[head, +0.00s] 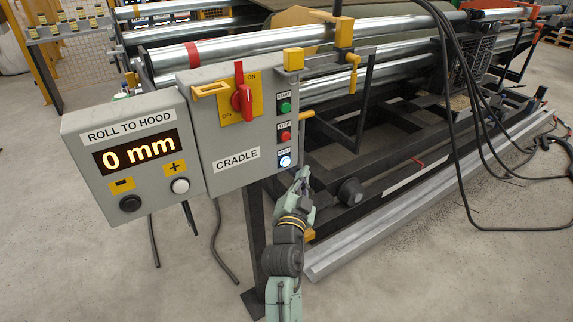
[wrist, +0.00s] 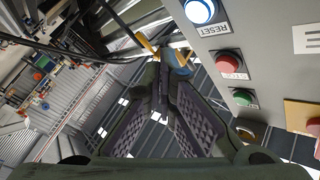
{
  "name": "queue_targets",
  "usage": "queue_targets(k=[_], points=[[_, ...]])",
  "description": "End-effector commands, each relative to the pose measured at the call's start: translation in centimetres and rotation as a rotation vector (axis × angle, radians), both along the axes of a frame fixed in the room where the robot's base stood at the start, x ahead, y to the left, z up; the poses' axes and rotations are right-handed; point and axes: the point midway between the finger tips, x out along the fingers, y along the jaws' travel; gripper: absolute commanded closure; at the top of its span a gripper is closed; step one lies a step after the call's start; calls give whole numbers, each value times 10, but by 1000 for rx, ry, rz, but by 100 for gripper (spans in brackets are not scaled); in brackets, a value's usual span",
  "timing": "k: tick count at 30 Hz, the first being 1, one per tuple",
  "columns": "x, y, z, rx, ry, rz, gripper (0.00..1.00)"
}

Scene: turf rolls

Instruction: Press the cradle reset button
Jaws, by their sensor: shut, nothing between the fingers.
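The cradle reset button (head: 285,161) is a round, lit blue-white button at the bottom of the button column on the grey cradle panel (head: 215,135). In the wrist view the same button (wrist: 201,10) is at the top edge, partly cut off, above its RESET label. My gripper (head: 302,174) is just right of and slightly below the button in the head view. In the wrist view my gripper (wrist: 160,68) has its fingertips together and empty, below and left of the button, and apart from it in the picture. The exact depth gap is hard to tell.
Above reset are the red stop button (head: 286,136) and green start button (head: 285,107). A red rotary switch (head: 242,91) sits left of them. A box reading 0 mm (head: 135,160) stands further left. The steel roller machine (head: 380,110) is behind. A yellow handle (head: 308,115) juts out beside the panel.

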Motion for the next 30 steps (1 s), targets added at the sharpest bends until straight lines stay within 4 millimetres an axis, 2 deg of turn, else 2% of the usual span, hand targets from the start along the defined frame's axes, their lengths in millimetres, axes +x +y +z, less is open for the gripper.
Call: queue_targets(k=[6, 10, 30], points=[[22, 17, -3, 2, -3, 2, 100], [29, 22, -1, 1, -2, 1, 100], [32, 24, 1, 1, -1, 1, 100]])
